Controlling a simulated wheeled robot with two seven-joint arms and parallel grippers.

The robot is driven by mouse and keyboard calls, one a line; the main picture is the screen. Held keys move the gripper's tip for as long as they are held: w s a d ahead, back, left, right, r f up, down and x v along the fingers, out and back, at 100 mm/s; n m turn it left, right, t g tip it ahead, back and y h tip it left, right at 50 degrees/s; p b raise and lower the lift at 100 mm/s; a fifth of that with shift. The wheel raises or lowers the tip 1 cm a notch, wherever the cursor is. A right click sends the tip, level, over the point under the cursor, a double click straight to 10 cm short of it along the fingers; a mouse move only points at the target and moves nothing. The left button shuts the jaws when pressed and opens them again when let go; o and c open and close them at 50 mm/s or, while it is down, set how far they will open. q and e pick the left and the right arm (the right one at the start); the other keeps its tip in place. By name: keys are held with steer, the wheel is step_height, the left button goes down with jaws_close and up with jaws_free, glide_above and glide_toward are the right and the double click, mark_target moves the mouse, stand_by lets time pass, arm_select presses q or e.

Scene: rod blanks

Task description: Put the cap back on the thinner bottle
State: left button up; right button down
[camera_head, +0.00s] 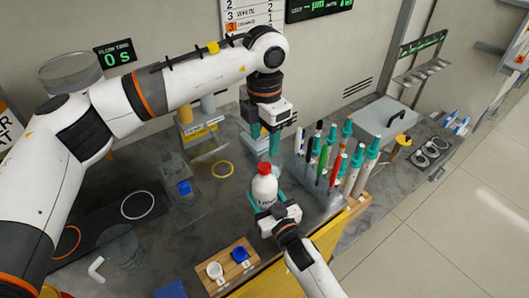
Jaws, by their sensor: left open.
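A white bottle (264,192) with a red cap (264,169) on its top stands upright near the middle of the bench. My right gripper (266,207) comes from below with its teal fingers on both sides of the bottle's lower body, seemingly closed on it. My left gripper (265,138) points down, open and empty, above and behind the red cap. A white cap (214,270) and a blue cap (240,255) sit on a wooden block (226,279) at the front. A clear bottle-like vessel with a blue part (184,187) stands left of the white bottle.
A rack of pens and teal-topped tools (340,165) stands close to the right of the white bottle. A grey lidded box (384,122) is behind it. A clear vessel (122,245) and a white bent piece (96,268) are at left. A yellow ring (222,162) lies behind the bottle.

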arm_select(q)
step_height(320, 180, up, 4)
steer(key=shift+r, duration=0.1)
arm_select(e)
steer(key=shift+c, duration=1.9)
jaws_free()
steer(key=shift+s, duration=0.1)
arm_select(q)
steer(key=shift+f+b, duration=0.5)
steer(key=shift+f, duration=0.05)
arm_select(e)
steer(key=v, duration=1.2)
